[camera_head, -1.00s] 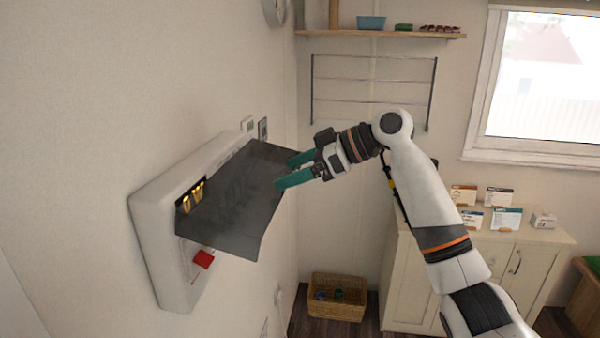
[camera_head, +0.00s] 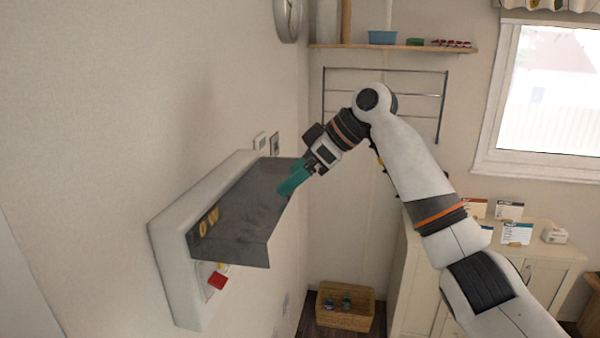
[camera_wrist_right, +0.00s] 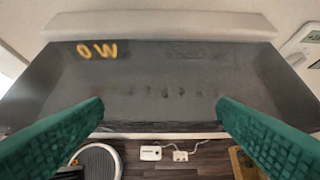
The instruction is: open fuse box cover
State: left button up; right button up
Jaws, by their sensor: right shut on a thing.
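The fuse box (camera_head: 170,235) is a white case on the left wall. Its dark grey cover (camera_head: 232,215) stands swung out from the case, with yellow marks near its left end. A red switch (camera_head: 217,281) shows below it. My right gripper (camera_head: 288,180), with green fingers, is shut on the cover at its far right part. In the right wrist view the cover (camera_wrist_right: 160,85) spans the picture between the widely spaced fingers (camera_wrist_right: 160,125); the exact contact is hard to see. My left gripper is not in view.
A wire rack (camera_head: 420,95) and a shelf (camera_head: 400,47) are on the back wall. A wall clock (camera_head: 289,18) hangs above the fuse box. A wicker basket (camera_head: 345,312) stands on the floor. A cream cabinet (camera_head: 425,275) with cards on top stands at the right.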

jog(key=shift+s+a+f, duration=0.1)
jog(key=shift+a+f, duration=0.05)
jog(key=shift+f, duration=0.15)
jog(key=o, duration=1.2)
jog(key=shift+c, duration=0.2)
jog(key=shift+o, duration=0.8)
jog(key=shift+a+r, duration=0.1)
jog(key=shift+a, duration=0.25)
jog(key=b+v, duration=0.3)
jog(key=v, duration=0.9)
jog(key=shift+w+b, duration=0.2)
jog(key=shift+b, duration=0.1)
